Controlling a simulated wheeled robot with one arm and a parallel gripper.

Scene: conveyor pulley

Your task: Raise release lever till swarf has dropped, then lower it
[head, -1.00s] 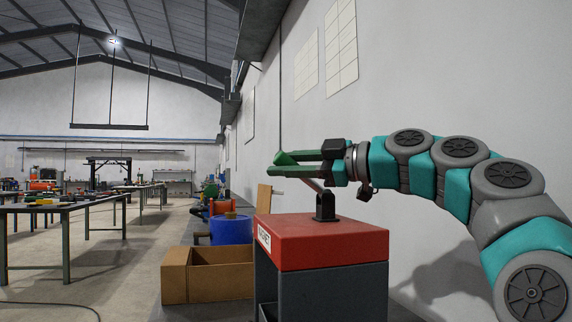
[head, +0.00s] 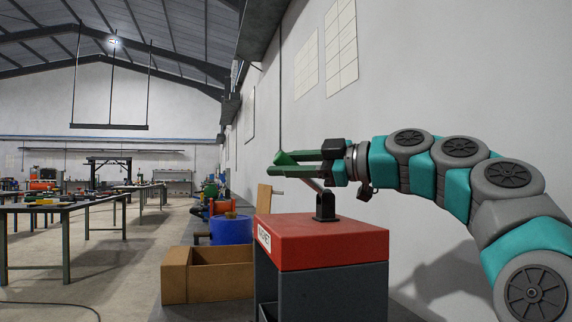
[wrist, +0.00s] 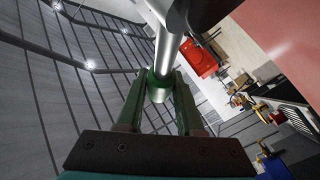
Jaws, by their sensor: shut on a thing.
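The release lever (head: 314,185) is a silver rod on a black pivot bracket on top of the red-topped magnet unit (head: 335,244). It slants up and to the left from the pivot. My gripper (head: 290,163), with green fingers, is shut on the lever near its upper end. In the wrist view the silver lever (wrist: 167,50) runs between the fingers of my gripper (wrist: 160,88). I cannot make out any swarf, and the underside of the magnet unit is hidden.
An open cardboard box (head: 215,277) stands left of the magnet unit, with a blue drum (head: 232,230) behind it. The white wall (head: 450,80) is close on the right. Workbenches (head: 65,208) stand at the left, with clear floor between.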

